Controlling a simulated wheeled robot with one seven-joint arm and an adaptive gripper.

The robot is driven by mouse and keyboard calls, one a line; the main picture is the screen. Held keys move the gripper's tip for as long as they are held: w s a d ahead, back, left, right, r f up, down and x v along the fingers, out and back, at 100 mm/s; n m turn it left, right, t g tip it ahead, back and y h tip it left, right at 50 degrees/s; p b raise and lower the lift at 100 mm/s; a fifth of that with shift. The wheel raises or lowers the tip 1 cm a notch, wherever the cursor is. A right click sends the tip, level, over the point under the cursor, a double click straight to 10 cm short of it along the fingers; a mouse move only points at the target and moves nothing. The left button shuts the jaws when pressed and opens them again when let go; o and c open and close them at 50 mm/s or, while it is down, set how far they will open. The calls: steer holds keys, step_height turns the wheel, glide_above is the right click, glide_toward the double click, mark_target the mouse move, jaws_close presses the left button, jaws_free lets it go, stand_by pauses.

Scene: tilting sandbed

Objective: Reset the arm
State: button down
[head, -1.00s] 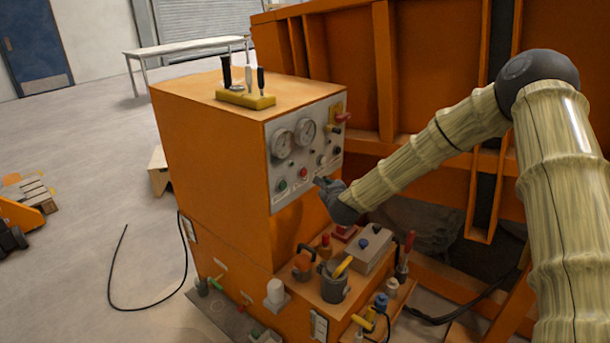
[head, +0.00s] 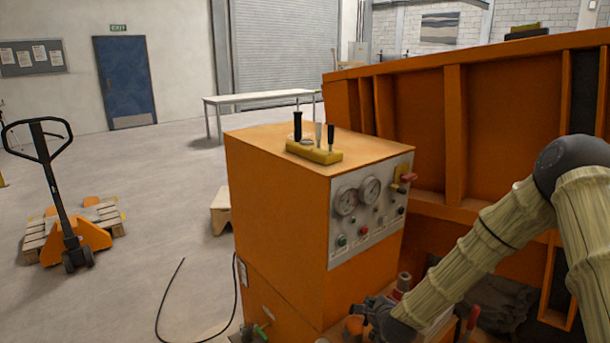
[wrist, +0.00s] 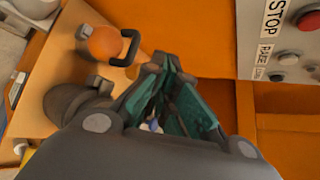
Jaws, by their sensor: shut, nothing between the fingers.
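My gripper (head: 372,314) is at the lower middle of the head view, below the control panel (head: 368,212) and over the cluttered shelf in front of the orange cabinet. The wrist view shows it close up (wrist: 170,78), with its teal-padded fingers shut and nothing held. My arm (head: 480,248) comes in from the right in a pale, ribbed sleeve with a dark elbow. In the wrist view, an orange round-topped item with a dark handle (wrist: 104,43) sits on the shelf, left of the fingers and apart from them. Part of the shelf is hidden behind my gripper.
The orange cabinet (head: 275,220) carries a yellow tool holder (head: 314,151) on top. A red button (wrist: 309,18) beside a STOP label is at the wrist view's upper right. The large orange sandbed frame (head: 420,125) stands behind.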

steer(key=s+a+f+n+g, duration=0.1)
steer(key=s+f+n+g, duration=0.1)
steer(key=s+f+n, duration=0.35)
steer(key=s+a+f+n+g+y, duration=0.1)
steer(key=s+f+n+g, duration=0.15)
steer(key=s+f, duration=0.6)
steer(key=s+a+f+n+g, duration=0.1)
steer(key=s+f+n+g, duration=0.2)
steer(key=s, duration=0.8)
steer(key=s+d+f+n+g, duration=0.1)
steer(key=s+n, duration=0.5)
steer(key=s, duration=0.7)
steer(key=s+d+f+n+g+h, duration=0.1)
steer(key=s+n, duration=0.5)
steer(key=s, duration=0.7)
steer(key=shift+s+d+f+n+g, duration=0.15)
steer(key=shift+d+f+n+g, duration=0.3)
steer(key=shift+g, duration=0.6)
